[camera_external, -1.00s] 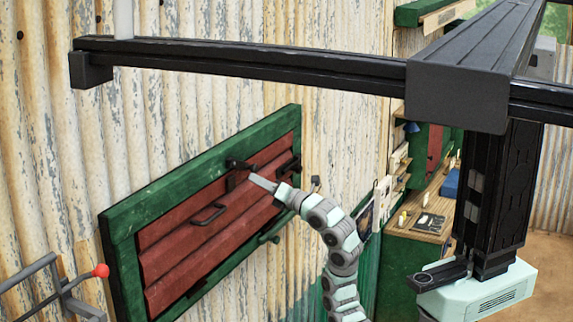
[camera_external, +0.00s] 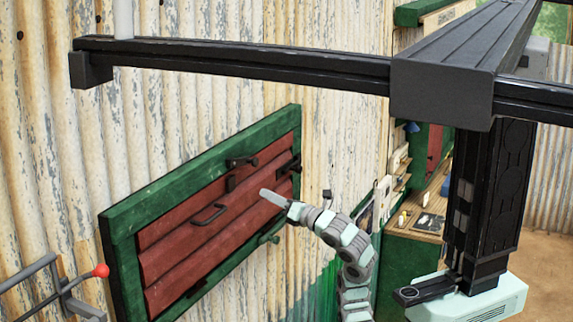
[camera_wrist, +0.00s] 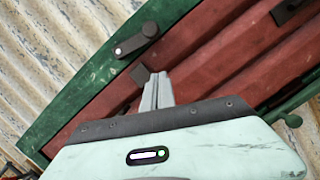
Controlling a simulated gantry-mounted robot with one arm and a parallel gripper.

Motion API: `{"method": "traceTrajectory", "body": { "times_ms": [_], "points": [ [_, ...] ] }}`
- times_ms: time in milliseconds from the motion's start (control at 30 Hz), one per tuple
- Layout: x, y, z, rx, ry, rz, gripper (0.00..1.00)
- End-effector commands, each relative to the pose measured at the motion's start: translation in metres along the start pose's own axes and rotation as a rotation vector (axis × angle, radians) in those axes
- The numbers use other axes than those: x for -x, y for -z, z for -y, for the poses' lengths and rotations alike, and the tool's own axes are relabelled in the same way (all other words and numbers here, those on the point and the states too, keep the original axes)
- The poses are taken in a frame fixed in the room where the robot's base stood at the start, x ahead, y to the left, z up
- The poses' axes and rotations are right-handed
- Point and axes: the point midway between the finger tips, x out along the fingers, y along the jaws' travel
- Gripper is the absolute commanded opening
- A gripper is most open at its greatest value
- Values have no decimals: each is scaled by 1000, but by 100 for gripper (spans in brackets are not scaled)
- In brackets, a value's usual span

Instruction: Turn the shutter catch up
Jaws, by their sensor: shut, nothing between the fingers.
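The red shutter (camera_external: 205,245) is closed within its green frame (camera_external: 122,265). The black catch (camera_external: 241,160) is on the upper frame, lying roughly along the frame rail; the wrist view also shows it (camera_wrist: 136,41). A small dark block (camera_wrist: 140,74) on the shutter panel is below it, apart from the catch. My gripper (camera_external: 266,193) is shut and empty, in front of the shutter, below and right of the catch. In the wrist view my closed fingers (camera_wrist: 157,92) point towards the block, with a visible gap to the catch.
A black handle (camera_external: 208,214) is fixed to the shutter's middle. A green knob (camera_external: 270,239) is at the lower frame, and black hardware (camera_external: 290,165) at the right edge. A lever with a red ball (camera_external: 100,271) stands at left. A counter (camera_external: 415,235) is at right.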

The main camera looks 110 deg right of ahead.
Motion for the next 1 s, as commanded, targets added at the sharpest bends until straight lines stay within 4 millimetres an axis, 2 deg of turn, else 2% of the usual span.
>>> {"method": "traceTrajectory", "body": {
  "times_ms": [33,100,300,1000],
  "points": [
    [13,2,3,4,-1,8,0],
    [26,2,2,4,-2,7,0],
    [49,1,1,1,-2,3,0],
    [54,0,0,0,-1,0,0]
  ]
}}
